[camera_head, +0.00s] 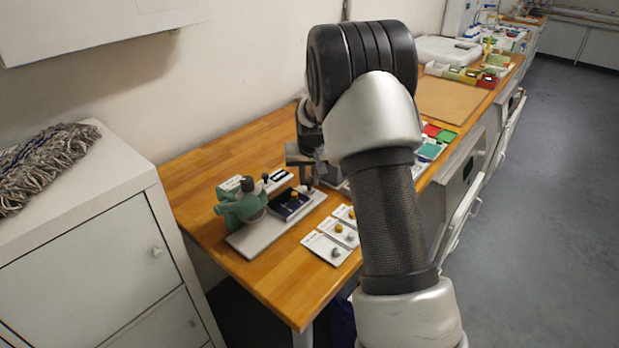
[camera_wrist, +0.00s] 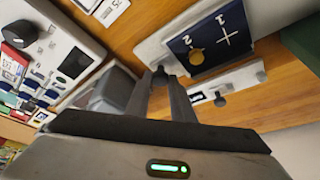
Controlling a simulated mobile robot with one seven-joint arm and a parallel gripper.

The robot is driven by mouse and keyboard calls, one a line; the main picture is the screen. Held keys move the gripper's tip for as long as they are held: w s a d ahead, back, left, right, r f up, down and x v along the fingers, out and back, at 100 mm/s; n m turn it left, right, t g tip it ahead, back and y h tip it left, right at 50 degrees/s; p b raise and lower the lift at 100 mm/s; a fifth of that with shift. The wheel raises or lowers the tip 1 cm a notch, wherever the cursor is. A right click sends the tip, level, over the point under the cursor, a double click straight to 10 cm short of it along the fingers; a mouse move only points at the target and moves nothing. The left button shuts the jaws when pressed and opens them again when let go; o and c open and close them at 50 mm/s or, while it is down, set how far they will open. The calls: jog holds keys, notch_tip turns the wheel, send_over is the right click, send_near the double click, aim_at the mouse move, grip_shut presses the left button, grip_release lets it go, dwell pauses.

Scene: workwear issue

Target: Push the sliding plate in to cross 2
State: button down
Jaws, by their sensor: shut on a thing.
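The sliding plate (camera_wrist: 209,40) is dark blue, with a white cross and the numbers 1 and 2. The cross beside 1 is bare, and a gold disc (camera_wrist: 195,56) lies by the 2. In the head view the plate (camera_head: 288,206) sits on a light base beside a green device (camera_head: 243,204). My gripper (camera_wrist: 161,75) is shut on a small dark knob (camera_wrist: 160,73) at the plate's near end. In the head view my gripper (camera_head: 306,180) is partly hidden by my arm.
A second light strip with a knob (camera_wrist: 220,100) lies alongside the base. White cards with small parts (camera_head: 330,246) lie at the front edge. A grey tray (camera_wrist: 112,88) stands close beside my gripper. Colored boxes (camera_head: 462,75) stand farther along the bench.

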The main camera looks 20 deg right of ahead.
aim_at(288, 200)
jog(key=s+a, duration=0.1)
jog(key=a, duration=0.1)
jog(key=s+a+b, duration=0.1)
jog(key=s+a, duration=0.1)
jog(key=a, duration=0.1)
jog(key=s+a, duration=0.2)
jog(key=shift+a+b, duration=0.25)
jog(key=shift+b, duration=0.05)
jog(key=c, duration=1.5)
grip_release()
jog(key=shift+c, duration=0.2)
jog(key=shift+d, duration=0.1)
jog(key=p+v, duration=0.1)
jog(key=v, duration=1.6)
jog(key=shift+r, duration=0.3)
